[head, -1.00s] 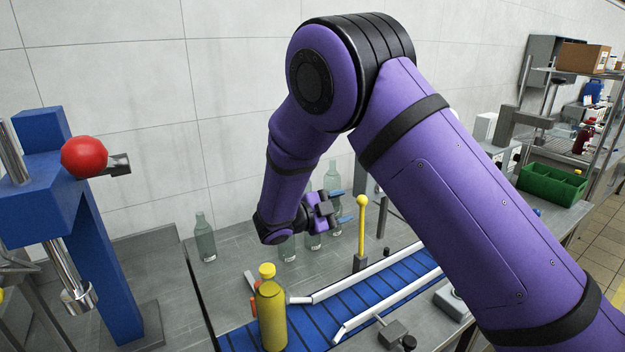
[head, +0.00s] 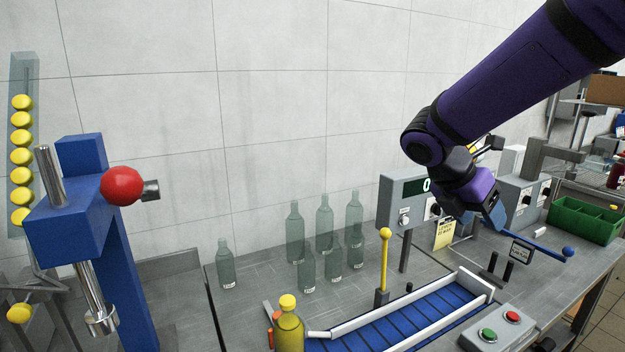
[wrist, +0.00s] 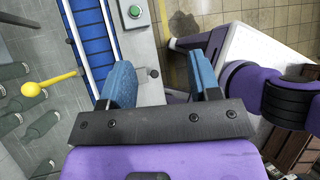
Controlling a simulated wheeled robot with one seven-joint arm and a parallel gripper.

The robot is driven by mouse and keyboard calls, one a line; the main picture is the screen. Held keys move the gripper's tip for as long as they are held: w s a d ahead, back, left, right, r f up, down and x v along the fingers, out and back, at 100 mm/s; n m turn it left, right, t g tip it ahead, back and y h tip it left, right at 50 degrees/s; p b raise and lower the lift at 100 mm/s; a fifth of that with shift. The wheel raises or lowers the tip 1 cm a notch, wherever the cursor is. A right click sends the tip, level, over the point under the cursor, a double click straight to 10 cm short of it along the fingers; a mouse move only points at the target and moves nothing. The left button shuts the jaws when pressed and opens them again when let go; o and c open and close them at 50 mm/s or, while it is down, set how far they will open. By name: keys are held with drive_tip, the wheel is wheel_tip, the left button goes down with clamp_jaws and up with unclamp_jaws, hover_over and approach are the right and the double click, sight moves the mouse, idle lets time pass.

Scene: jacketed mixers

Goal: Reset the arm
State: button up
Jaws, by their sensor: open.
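My purple arm reaches in from the upper right in the head view. My gripper (head: 492,215) hangs above the right part of the bench, in front of the grey control boxes. In the wrist view the two blue fingers of my gripper (wrist: 165,82) stand wide apart with nothing between them. Past them I see the bench edge, the tiled floor and part of my own body. No object touches the fingers.
A blue conveyor (head: 420,318) holds a yellow-capped bottle (head: 289,328) at its left end. Several clear bottles (head: 295,232) stand behind. A yellow-knobbed lever (head: 384,262), a button box (head: 498,330), a blue-knobbed lever (head: 567,252) and a green bin (head: 585,220) are nearby. A blue press (head: 75,220) stands left.

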drive_tip(key=s+r+m+t+y, duration=0.2)
drive_tip(key=s+m+y, duration=0.1)
drive_tip(key=s+m, duration=0.6)
drive_tip(key=s+d+r+m+t+y, duration=0.1)
drive_tip(key=s+r+m+t+y, duration=0.2)
drive_tip(key=s+m, duration=0.7)
drive_tip(key=m+y, duration=0.1)
drive_tip(key=m, duration=0.4)
drive_tip(key=shift+s+r+y, duration=0.25)
drive_tip(key=shift+s+y, duration=0.05)
